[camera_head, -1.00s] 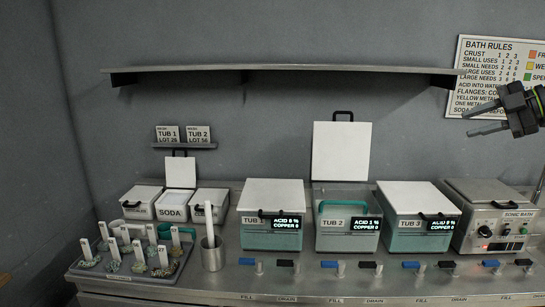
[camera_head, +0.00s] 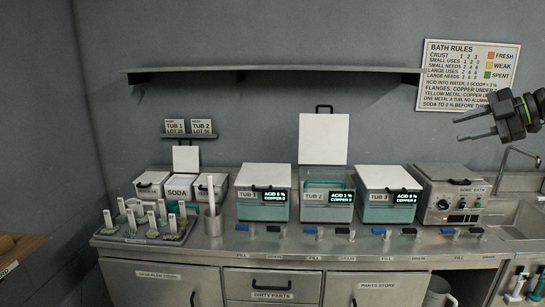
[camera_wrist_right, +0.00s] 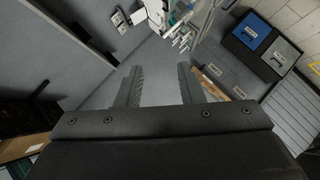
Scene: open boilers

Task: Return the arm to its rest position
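My right gripper (camera_head: 476,126) is at the right of the head view, in front of the wall and below the bath rules sign. Its two fingers are apart and nothing is between them. In the right wrist view the gripper (camera_wrist_right: 156,85) also shows its fingers spread, with grey wall or floor beyond and no object held. It touches nothing that I can see. My left gripper is not in the head view.
Tub 1 (camera_head: 263,211), Tub 2 (camera_head: 327,213) with its lid raised, and Tub 3 (camera_head: 388,215) stand on the steel counter. The sonic bath (camera_head: 450,204) and a sink (camera_head: 525,215) are to the right. A shelf (camera_head: 275,70) runs above.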

